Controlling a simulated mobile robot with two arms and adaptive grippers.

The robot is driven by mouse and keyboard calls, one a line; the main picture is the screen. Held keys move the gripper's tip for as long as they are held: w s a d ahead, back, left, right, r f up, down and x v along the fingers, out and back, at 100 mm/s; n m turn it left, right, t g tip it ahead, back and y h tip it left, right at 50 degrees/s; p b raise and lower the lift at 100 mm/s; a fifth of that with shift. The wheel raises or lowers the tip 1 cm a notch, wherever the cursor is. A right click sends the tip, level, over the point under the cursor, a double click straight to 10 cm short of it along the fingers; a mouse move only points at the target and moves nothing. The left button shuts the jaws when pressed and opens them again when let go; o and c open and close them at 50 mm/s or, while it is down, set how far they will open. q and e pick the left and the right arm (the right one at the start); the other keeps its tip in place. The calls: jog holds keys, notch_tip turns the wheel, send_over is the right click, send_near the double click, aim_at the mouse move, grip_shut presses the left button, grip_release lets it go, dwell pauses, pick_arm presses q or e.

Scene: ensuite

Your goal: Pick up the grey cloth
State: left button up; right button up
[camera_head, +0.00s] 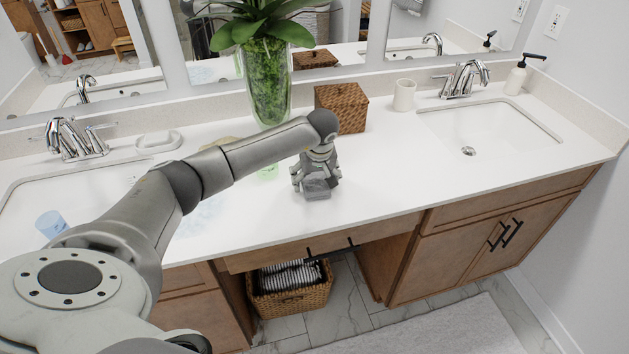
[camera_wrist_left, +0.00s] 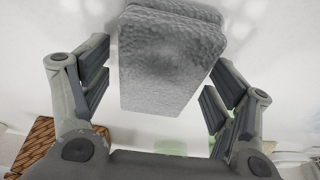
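The grey cloth (camera_head: 317,188) is a small folded, textured block on the white countertop, near its front edge. It fills the upper middle of the left wrist view (camera_wrist_left: 165,62), where it looks like stacked layers. My left gripper (camera_head: 316,177) points down over the cloth and partly hides it in the head view. In the wrist view its fingers are spread on either side of the cloth. My right gripper is in neither view.
A wicker box (camera_head: 341,108), a white cup (camera_head: 404,95) and a glass vase with a plant (camera_head: 268,88) stand behind my gripper. The counter right of the cloth is clear.

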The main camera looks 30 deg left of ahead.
pick_arm(q)
jog(key=c, duration=0.8)
jog(key=shift+r, duration=0.1)
jog(key=shift+r, duration=0.15)
notch_tip(320, 180, up, 2)
jog(key=shift+w+b, duration=0.1)
jog(key=shift+b, duration=0.8)
jog(key=s+r+b, duration=0.1)
jog(key=s+r, duration=0.2)
jog(key=s, duration=0.1)
jog(key=s+r+b, duration=0.1)
jog(key=s+r, duration=0.3)
jog(key=s, duration=0.1)
jog(key=s+a+r+b, duration=0.1)
jog(key=s+r+b, duration=0.1)
jog(key=s, duration=0.3)
jog(key=shift+s+a+r, duration=0.1)
jog(key=shift+r, duration=0.65)
